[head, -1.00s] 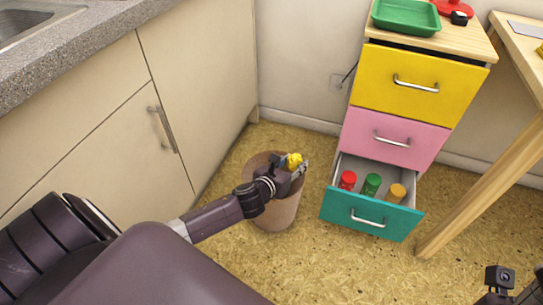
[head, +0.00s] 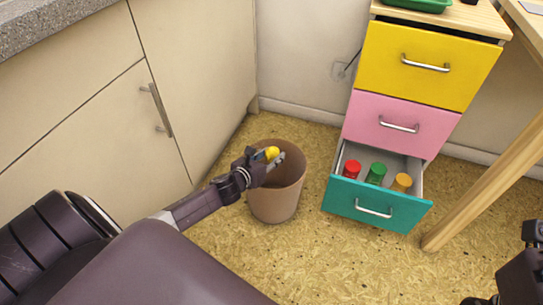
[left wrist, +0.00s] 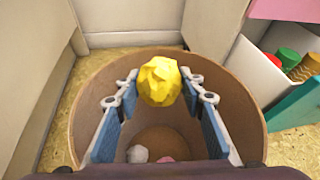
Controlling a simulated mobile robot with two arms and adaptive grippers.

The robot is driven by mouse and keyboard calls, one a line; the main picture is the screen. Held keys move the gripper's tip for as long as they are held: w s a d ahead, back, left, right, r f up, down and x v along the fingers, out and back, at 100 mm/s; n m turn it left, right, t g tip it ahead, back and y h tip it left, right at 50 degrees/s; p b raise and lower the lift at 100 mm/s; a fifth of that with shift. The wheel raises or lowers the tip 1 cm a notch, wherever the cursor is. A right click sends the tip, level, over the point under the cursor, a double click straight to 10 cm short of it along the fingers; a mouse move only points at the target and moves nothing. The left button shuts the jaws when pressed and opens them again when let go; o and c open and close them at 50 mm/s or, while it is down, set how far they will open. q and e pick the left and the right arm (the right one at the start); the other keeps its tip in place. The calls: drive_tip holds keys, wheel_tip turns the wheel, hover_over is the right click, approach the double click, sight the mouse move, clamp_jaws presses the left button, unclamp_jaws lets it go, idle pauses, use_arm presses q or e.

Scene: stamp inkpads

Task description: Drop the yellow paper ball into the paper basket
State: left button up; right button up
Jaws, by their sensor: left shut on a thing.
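The yellow paper ball (head: 272,153) is crumpled and held between the fingertips of my left gripper (head: 274,160). It also shows in the left wrist view (left wrist: 160,82), with a finger on each side. The paper basket (head: 274,207) is a brown, round, open bin standing upright on the floor. My left gripper and the ball are over its mouth, and the basket's rim surrounds the fingers in the left wrist view. Part of my right arm's end shows at the lower right edge of the head view; its fingers cannot be made out.
A whitish ball (left wrist: 138,154) and a pink thing lie at the basket's bottom. Right of the basket, an open teal drawer (head: 372,208) holds red, green and orange-capped bottles. Beige cabinets (head: 190,70) stand on the left. The floor in front is clear.

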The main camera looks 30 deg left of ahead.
use_arm(q)
drive_tip(key=shift+f, duration=0.2)
drive_tip(key=o, duration=0.8)
drive_tip(key=shift+s, duration=0.1)
drive_tip(key=v, duration=1.2)
